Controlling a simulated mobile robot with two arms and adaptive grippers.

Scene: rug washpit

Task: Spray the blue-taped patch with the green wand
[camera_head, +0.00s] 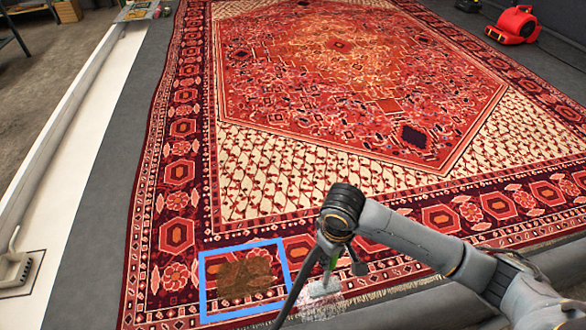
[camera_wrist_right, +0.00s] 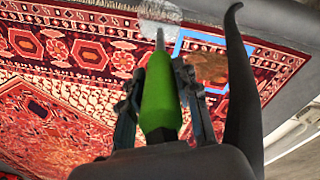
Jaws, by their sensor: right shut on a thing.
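A blue tape square (camera_head: 204,290) lies on the patterned rug's near border, around a brown stain (camera_head: 244,278). In the right wrist view the stain (camera_wrist_right: 207,68) and part of the blue tape (camera_wrist_right: 184,45) lie right of the wand tip. My right gripper (camera_head: 331,262) is right of the square, above the rug's near edge. It is shut on the green wand (camera_wrist_right: 160,97), whose grey tip points toward a whitish patch (camera_wrist_right: 159,31). That whitish patch (camera_head: 321,302) is outside the tape in the head view. My left gripper is not in view.
A dark hose (camera_wrist_right: 241,85) curves beside the wand. A red blower (camera_head: 514,25) stands at the back right. A pale ledge (camera_head: 90,120) runs along the left, with a grey fitting (camera_head: 14,268) near the front. The rug (camera_head: 370,90) is otherwise clear.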

